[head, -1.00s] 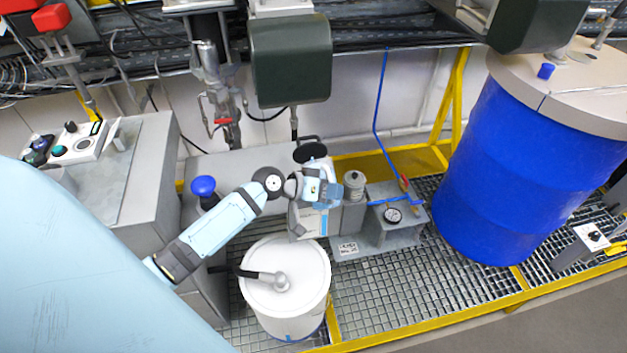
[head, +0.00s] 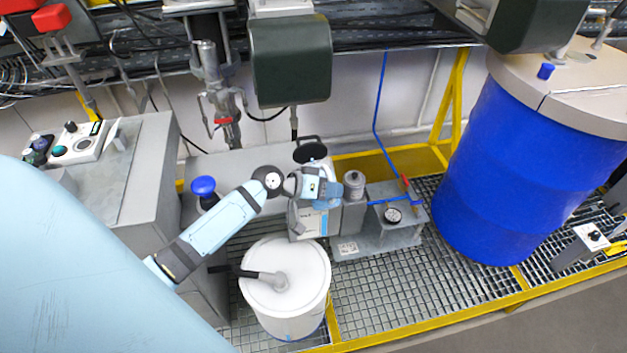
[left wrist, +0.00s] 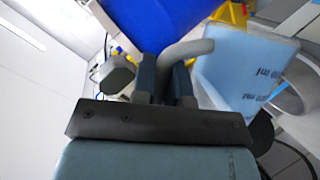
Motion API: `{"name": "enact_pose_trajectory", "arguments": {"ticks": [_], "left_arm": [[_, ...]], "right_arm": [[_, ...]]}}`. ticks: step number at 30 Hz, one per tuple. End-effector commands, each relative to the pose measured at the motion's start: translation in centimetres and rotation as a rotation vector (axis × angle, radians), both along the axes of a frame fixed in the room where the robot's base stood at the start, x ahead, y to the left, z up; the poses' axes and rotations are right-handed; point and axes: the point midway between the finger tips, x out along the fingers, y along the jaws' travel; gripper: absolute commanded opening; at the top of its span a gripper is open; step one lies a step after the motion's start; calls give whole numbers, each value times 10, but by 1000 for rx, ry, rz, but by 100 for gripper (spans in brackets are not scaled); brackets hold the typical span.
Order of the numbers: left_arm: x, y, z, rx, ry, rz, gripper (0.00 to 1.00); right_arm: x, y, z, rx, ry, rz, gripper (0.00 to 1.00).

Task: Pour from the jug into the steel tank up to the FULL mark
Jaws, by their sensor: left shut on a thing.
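My left gripper (head: 327,193) is shut on the grey handle of the jug. The jug (head: 312,221) is pale and boxy, with a blue band, and hangs just in front of the gripper. It looks roughly upright. In the left wrist view the jug (left wrist: 238,72) is translucent light blue with "ml" print, and its curved handle passes between the fingers (left wrist: 168,75). A pale round vessel (head: 311,153) with a dark mouth stands behind the gripper; I cannot tell if it is the steel tank. No FULL mark is readable. My right gripper is out of view.
A large blue drum (head: 510,170) is farther right. A dark green box (head: 290,62) hangs above.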

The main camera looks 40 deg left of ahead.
Motion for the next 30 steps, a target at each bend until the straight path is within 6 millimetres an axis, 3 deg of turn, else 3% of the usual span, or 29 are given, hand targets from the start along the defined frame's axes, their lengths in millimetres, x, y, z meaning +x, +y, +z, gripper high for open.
{"name": "enact_pose_trajectory", "arguments": {"ticks": [30], "left_arm": [[1,1,3,-32,20,0,0]], "right_arm": [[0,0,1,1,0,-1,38]]}}
